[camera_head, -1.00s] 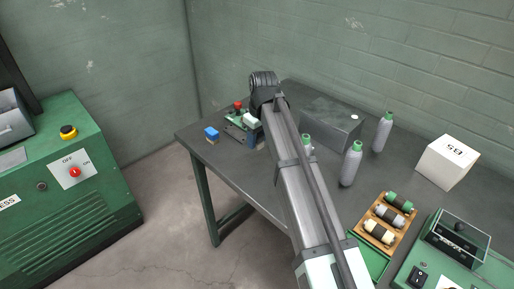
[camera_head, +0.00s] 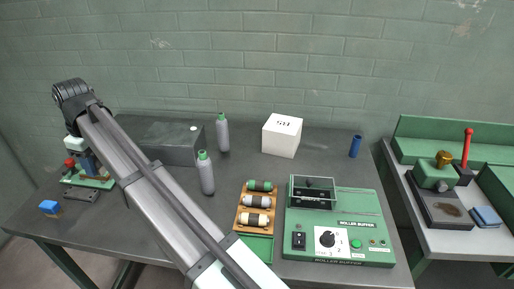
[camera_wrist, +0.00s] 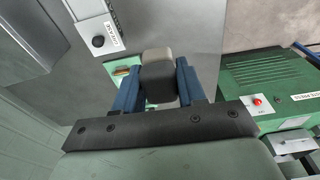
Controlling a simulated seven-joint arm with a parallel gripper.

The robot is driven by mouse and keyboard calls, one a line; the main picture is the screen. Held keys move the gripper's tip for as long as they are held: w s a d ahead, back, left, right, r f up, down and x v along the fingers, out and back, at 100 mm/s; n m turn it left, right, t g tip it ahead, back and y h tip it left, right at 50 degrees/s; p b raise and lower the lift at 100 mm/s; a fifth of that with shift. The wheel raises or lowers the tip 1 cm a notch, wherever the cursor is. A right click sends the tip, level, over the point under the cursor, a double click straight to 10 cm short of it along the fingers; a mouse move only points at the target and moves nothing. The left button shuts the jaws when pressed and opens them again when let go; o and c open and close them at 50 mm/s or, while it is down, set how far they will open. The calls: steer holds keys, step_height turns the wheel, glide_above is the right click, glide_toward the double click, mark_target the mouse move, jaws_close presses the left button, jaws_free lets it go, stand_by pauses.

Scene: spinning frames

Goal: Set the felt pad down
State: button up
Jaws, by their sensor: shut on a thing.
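My gripper (camera_wrist: 160,92) shows in the wrist view with its two blue fingers on either side of a small block. The block, which I take to be the felt pad (camera_wrist: 158,70), has a pale grey end and a darker grey body. The fingers are shut on it. In the head view my gripper (camera_head: 88,165) is low over the table's left end, at a small green fixture (camera_head: 88,182) with a red knob. I cannot tell whether the pad touches anything below. The held pad is not clear in the head view.
A dark grey box (camera_head: 172,145) and two grey bottles (camera_head: 206,177) stand right of my gripper. Farther right are a roller tray (camera_head: 243,216), the roller buffer (camera_head: 340,245) and a white box (camera_head: 282,136).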

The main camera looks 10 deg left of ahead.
steer(key=w+d+m, duration=0.5)
steer(key=w+d, duration=0.9)
steer(key=w, duration=0.3)
steer(key=w+d+m, duration=0.2)
steer(key=w+d, duration=0.3)
steer(key=d, duration=0.6)
steer(key=w+d+m, duration=0.3)
steer(key=w+d, duration=0.3)
steer(key=d, duration=0.5)
steer(key=w+d+m+t, duration=0.1)
steer(key=w+d+m, duration=0.2)
steer(key=w+d, duration=0.3)
steer(key=shift+w+d+f+h, duration=0.1)
steer(key=shift+d+h, duration=0.1)
steer(key=shift+d, duration=1.15)
steer(key=shift+w+d+h, duration=0.1)
steer(key=shift+d+h, duration=0.1)
steer(key=shift+d, duration=1.1)
steer(key=w+d+m, duration=0.2)
steer(key=d+m, duration=0.3)
steer(key=d, duration=1.5)
glide_above(329, 153)
step_height(329, 153, down, 4)
steer(key=shift+h, duration=0.3)
steer(key=shift+s+f, duration=0.2)
steer(key=shift+f, duration=5.3)
steer(key=shift+f, duration=0.15)
steer(key=o, duration=1)
